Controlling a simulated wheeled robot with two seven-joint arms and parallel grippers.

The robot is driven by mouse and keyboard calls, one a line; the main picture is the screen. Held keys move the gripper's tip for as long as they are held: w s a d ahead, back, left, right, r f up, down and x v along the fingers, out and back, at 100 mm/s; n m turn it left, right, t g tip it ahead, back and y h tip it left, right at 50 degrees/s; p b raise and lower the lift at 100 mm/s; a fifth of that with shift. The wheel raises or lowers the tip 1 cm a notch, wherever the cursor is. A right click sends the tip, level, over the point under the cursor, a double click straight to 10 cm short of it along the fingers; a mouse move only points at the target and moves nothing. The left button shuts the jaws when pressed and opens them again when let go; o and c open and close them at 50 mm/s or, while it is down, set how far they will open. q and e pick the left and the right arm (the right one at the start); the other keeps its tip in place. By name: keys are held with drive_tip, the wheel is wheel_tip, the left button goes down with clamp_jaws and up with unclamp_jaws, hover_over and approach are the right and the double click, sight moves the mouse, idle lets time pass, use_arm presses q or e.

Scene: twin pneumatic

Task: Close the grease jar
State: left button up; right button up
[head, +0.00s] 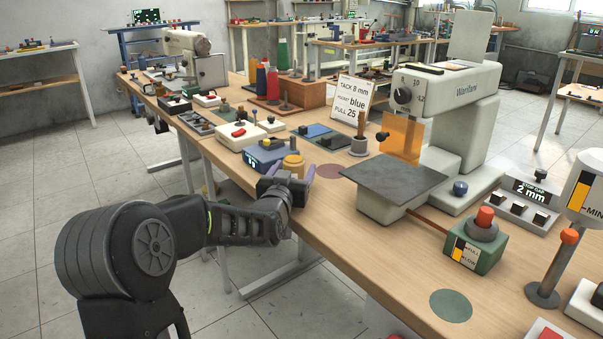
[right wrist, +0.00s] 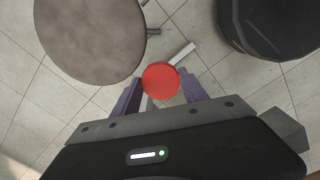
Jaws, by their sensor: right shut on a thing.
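A round yellow thing with a raised top (head: 293,163), perhaps the grease jar, stands at the bench's near left edge in the head view. My left gripper (head: 286,181) is in front of it, its purple fingers spread wider than the yellow thing; contact cannot be made out. In the right wrist view my right gripper (right wrist: 158,100) is shut on a round red thing (right wrist: 160,78), perhaps a lid, held above the floor. The right gripper does not clearly show in the head view.
A blue box with a display (head: 269,157) stands just behind the left gripper. A grey plate of the press machine (head: 393,180) is to the right. The front bench top (head: 365,245) is mostly clear, with a green disc (head: 451,305). A round stool seat (right wrist: 90,38) is below the right gripper.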

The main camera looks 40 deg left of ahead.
use_arm(q)
drive_tip(key=c, duration=1.5)
drive_tip(key=shift+o, duration=0.2)
drive_tip(key=shift+r, duration=0.15)
